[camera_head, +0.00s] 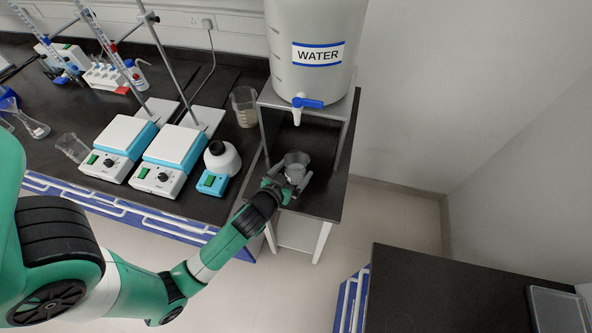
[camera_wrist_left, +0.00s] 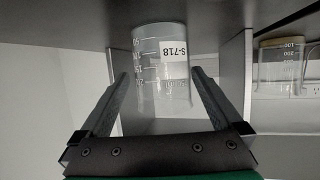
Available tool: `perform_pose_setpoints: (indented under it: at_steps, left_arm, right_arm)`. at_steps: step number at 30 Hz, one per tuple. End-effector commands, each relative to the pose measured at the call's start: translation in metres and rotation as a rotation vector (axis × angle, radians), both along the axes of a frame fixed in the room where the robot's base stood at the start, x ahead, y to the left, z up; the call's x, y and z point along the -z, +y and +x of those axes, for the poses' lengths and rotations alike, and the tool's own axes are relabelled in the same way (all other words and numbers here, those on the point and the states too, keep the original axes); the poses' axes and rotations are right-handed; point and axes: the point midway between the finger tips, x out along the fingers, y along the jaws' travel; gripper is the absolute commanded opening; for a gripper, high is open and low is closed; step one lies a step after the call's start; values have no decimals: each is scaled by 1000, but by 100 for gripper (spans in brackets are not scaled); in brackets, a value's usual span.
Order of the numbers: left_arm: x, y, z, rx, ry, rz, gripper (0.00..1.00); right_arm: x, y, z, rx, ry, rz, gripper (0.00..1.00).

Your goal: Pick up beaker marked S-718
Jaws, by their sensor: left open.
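The beaker marked S-718 (camera_wrist_left: 160,75) is clear glass with white graduations and a white label. In the left wrist view it stands between the two fingers of my left gripper (camera_wrist_left: 160,90), with a visible gap on each side. In the head view the beaker (camera_head: 296,165) is on the black lower shelf (camera_head: 322,190) under the water tank's tap. My left gripper (camera_head: 287,180) is open around the beaker, reaching in from the front. My right gripper is not in view.
The water tank (camera_head: 318,30) with its blue-handled tap (camera_head: 305,102) is above the beaker. Another beaker (camera_head: 244,107) stands left of the stand. A small vortex mixer (camera_head: 213,184) and two hotplates (camera_head: 172,147) are farther left on the black bench.

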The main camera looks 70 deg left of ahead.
Motion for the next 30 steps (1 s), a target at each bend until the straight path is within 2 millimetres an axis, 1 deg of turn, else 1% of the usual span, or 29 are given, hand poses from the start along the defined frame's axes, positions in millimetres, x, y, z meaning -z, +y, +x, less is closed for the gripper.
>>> perform_pose_setpoints:
  at_steps: [2, 6, 9, 12, 17, 18, 20, 24, 29, 30]
  left_arm:
    - [3, 4, 3, -1, -1, 1, 100]
    - [13, 21, 18, -4, -2, 1, 100]
    - [19, 29, 29, -1, -1, 1, 100]
    - [20, 33, 34, -1, 0, 0, 100]
    - [20, 33, 34, 0, 0, 0, 100]
    - [19, 33, 34, 0, 0, 0, 98]
    - [20, 33, 34, 0, 0, 0, 87]
    - [20, 33, 34, 0, 0, 0, 62]
    - [20, 33, 34, 0, 0, 0, 33]
    - [20, 33, 34, 0, 0, 0, 26]
  right_arm:
    - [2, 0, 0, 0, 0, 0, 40]
    - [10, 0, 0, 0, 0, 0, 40]
    - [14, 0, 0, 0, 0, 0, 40]
    - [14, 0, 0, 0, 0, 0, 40]
    - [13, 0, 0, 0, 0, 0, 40]
    - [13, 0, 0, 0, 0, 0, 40]
    - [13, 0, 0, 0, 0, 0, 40]
    - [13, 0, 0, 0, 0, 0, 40]
    - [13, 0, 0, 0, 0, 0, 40]
    - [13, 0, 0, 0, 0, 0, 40]
